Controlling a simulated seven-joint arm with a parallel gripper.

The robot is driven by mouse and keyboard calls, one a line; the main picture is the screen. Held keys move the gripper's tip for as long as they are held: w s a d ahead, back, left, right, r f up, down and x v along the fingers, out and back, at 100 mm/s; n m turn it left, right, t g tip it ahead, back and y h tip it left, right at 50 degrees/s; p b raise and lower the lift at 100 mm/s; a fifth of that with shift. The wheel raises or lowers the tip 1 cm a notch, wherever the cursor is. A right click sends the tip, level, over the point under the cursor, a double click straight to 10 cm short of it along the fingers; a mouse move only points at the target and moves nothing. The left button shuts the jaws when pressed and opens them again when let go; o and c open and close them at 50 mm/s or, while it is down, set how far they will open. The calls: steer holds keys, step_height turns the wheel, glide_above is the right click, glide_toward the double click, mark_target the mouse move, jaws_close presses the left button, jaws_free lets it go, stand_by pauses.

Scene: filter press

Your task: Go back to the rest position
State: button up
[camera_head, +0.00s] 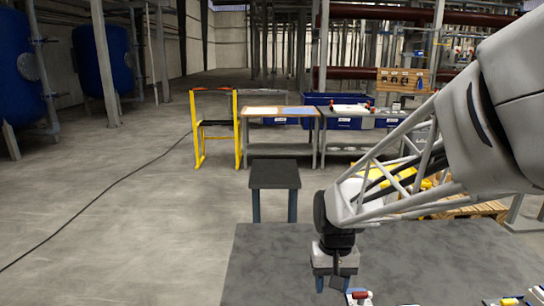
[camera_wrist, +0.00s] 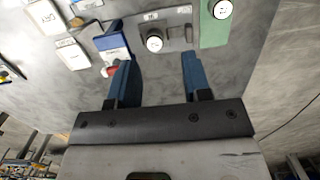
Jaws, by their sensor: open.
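My gripper (camera_head: 333,283) hangs over the dark grey table (camera_head: 260,265) near the lower edge of the head view, pointing down. In the wrist view my gripper (camera_wrist: 158,80) shows two blue fingers set well apart, with nothing held between them. Ahead of the fingers is a grey plate with a round white-topped knob (camera_wrist: 154,42). A blue block with a white label (camera_wrist: 112,45) and a red part (camera_wrist: 112,70) lie by the left finger. A green plate with a round white piece (camera_wrist: 222,10) is beyond the right finger.
White labelled pieces (camera_wrist: 72,54) lie at the left of the wrist view. In the head view, a small dark stand (camera_head: 274,174) is beyond the table. A yellow frame (camera_head: 196,130) and benches with blue bins (camera_head: 340,122) stand behind. The table's left part is clear.

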steer(key=s+d+r+t, duration=0.2)
steer(key=s+r, duration=0.2)
steer(key=s, duration=0.4)
steer(key=s+d+r+t, duration=0.1)
steer(key=s+d+r, duration=0.2)
steer(key=s, duration=0.5)
steer(key=shift+s+r+t, duration=0.25)
steer(key=shift+r+t, duration=0.15)
steer(key=shift+r, duration=0.25)
